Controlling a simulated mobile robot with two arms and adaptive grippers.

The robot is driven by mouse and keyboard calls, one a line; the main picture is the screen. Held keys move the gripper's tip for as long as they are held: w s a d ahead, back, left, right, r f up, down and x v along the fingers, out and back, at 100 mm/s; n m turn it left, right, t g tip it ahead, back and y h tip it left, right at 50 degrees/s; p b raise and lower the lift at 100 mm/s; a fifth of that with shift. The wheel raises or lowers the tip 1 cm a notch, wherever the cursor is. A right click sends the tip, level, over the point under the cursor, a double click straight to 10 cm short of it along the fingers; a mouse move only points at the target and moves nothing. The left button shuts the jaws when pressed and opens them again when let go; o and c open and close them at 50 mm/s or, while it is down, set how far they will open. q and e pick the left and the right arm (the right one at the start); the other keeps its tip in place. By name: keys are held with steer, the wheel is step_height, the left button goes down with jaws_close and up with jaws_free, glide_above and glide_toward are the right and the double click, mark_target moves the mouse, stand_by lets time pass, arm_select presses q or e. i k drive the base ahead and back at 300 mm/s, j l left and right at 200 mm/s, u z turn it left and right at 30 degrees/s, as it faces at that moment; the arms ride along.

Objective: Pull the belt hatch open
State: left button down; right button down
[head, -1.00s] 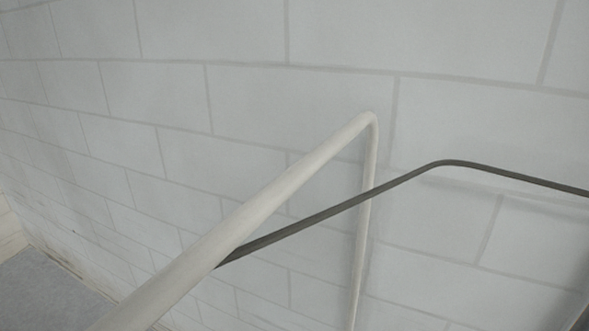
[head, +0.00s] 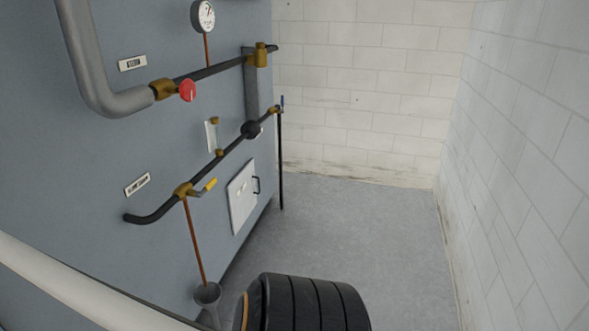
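A small white square hatch (head: 242,197) with a black handle (head: 256,185) on its right side is set low in the blue-grey machine wall (head: 100,150). It looks closed, flush with the wall. I cannot read any label on it, so I cannot be sure it is the belt hatch. Neither of my grippers shows in the head view.
Dark pipes with brass fittings, a red knob (head: 188,91) and a gauge (head: 203,16) run along the machine. A funnel (head: 207,294), a black ribbed cylinder (head: 318,303) and a pale rail (head: 60,280) are in front. Grey floor (head: 350,220) is clear toward the brick walls.

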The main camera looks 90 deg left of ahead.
mark_target(241, 190)
steer(key=u, duration=3.15)
steer(key=i+u, duration=0.1)
steer(key=u, duration=0.3)
steer(key=i+l+u, duration=0.1)
steer(key=u, duration=0.25)
steer(key=i+l+u, duration=0.25)
steer(key=l, duration=0.35)
steer(key=i+l+u, duration=0.1)
steer(key=i+l, duration=0.15)
steer(key=i+l+u, duration=0.1)
steer(key=l, duration=0.3)
steer(key=i+l+u, duration=0.1)
steer(key=l, duration=0.25)
steer(key=i+l+u, duration=0.15)
steer(key=l, duration=0.2)
steer(key=i, duration=0.05)
